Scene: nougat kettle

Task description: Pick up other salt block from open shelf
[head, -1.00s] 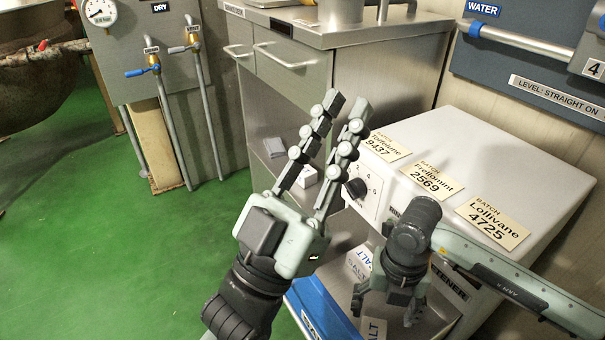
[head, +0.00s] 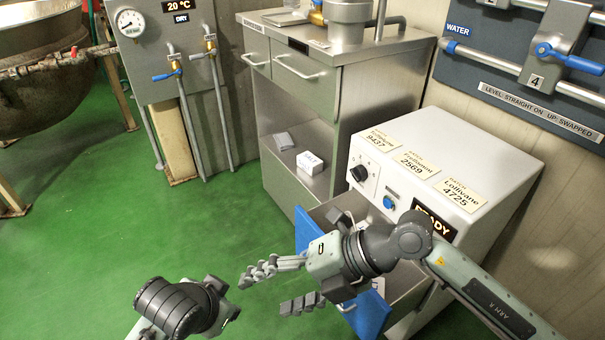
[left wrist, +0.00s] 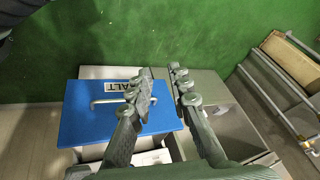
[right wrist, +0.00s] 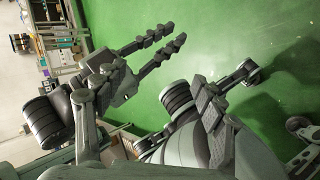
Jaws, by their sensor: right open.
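A white salt block (head: 310,163) with dark lettering rests on the open shelf (head: 290,185) of the steel cabinet, near its right side. My right gripper (head: 264,293) is open and empty, its fingers pointing left, in front of the shelf and well short of the block. My left gripper (head: 228,298) is low in the head view, partly cut off by its own wrist. In the left wrist view its fingers (left wrist: 162,72) stand apart with nothing between them, over the blue drawer front (left wrist: 105,115) labelled SALT.
The white machine (head: 450,150) stands right of the cabinet, with its blue-fronted drawer (head: 372,312) pulled out beneath my right arm. Valve pipes (head: 185,110) stand left of the cabinet. The green floor (head: 90,240) is clear.

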